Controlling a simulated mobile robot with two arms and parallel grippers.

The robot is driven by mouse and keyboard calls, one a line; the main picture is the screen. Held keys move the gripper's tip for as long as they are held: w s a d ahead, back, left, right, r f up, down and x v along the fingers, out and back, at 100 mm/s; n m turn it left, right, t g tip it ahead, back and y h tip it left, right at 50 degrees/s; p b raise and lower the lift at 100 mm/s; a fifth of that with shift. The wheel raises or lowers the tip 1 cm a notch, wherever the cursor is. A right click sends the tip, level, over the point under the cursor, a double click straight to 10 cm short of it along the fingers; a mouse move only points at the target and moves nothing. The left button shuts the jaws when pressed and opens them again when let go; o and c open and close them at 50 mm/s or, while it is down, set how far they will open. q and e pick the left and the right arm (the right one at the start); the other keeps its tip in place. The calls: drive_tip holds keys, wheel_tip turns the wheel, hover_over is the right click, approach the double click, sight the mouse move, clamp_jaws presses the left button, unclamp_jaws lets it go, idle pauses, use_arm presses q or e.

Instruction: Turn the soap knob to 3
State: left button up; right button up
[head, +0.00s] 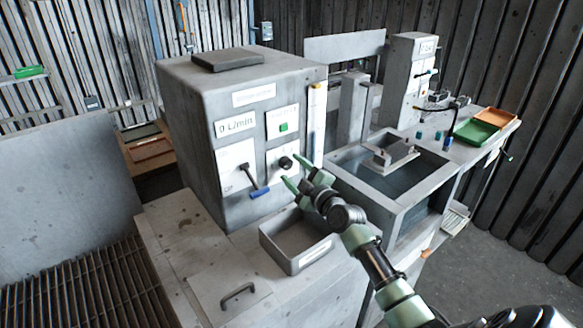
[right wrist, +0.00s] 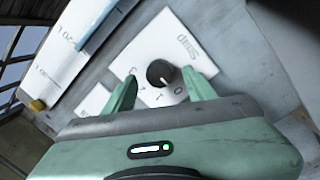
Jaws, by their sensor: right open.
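The soap knob (right wrist: 161,73) is a round black knob on a white plate (right wrist: 172,28) marked "Soap", with small digits around it. It also shows in the head view (head: 286,163) on the front of the grey box housing (head: 190,110). A light mark on the knob points towards the digits, but I cannot tell exactly which one. My right gripper (head: 292,172) is open in front of the plate. In the right wrist view its green fingers (right wrist: 163,92) stand on either side of the knob, apart from it. My left gripper is not in view.
Left of the knob is a blue-handled lever (head: 258,192) under a "0 L/min" display (head: 236,125). A green button (head: 283,127) sits above the knob. A grey open tray (head: 298,262) lies below, and an open basin (head: 347,157) stands to the right.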

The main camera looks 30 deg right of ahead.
drive_tip(key=shift+w, duration=0.55)
clamp_jaws()
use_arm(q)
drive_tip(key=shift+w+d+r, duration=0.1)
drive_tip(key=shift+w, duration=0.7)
